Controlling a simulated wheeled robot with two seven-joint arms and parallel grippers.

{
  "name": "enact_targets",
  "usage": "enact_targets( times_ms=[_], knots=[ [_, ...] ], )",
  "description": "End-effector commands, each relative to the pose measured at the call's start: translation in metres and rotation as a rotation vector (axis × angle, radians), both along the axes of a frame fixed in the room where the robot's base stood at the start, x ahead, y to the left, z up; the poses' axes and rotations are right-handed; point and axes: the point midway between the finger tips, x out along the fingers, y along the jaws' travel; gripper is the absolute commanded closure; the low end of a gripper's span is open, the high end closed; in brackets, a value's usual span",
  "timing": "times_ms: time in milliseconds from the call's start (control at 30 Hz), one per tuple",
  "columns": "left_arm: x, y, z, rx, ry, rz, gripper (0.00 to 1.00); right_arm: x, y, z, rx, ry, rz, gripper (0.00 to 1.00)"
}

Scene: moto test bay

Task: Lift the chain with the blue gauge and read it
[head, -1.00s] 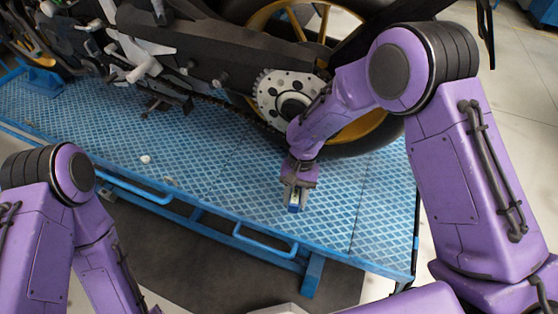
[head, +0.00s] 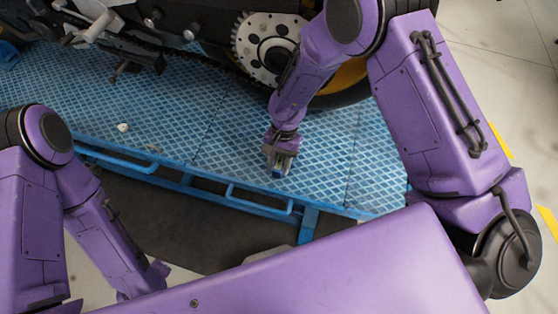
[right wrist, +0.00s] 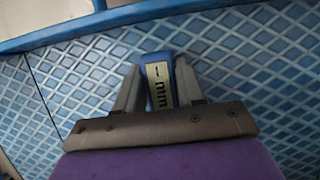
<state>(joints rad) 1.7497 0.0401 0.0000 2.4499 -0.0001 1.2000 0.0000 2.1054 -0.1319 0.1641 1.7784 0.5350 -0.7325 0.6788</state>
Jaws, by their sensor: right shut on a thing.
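My right gripper (head: 279,165) points down over the blue platform. It is shut on the blue gauge (right wrist: 157,62), a small blue block with a pale face and dark markings, seen between the fingers in the right wrist view. The gauge's end also shows below the fingers in the head view (head: 277,173). The chain (head: 222,70) is a dark line running to the pale rear sprocket (head: 247,50). Gripper and gauge are apart from it, on its near side. My left arm is at the lower left; its fingers are out of sight.
The blue diamond-plate platform (head: 190,115) carries the motorcycle, with its dark rear tyre (head: 345,92) behind my right arm. A blue rail (head: 258,201) runs along its near edge. Small pale bits (head: 122,127) lie on the plate at left. Plate around the gripper is clear.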

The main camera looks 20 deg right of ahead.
Motion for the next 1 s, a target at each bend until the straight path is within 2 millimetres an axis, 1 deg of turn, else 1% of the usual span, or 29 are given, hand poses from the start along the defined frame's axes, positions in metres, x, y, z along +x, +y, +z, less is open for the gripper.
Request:
enact_targets(
  times_ms=[367,1000],
  knots=[
    [0.0,0.0,0.0,0.0,0.0,0.0,0.57,0.0,0.0,0.0,0.001,-0.001,0.0,1.0],
    [0.0,0.0,-0.003,0.0,0.0,0.0,0.57,0.001,0.0,-0.01,0.0,-0.001,0.0,1.0]
  ],
)
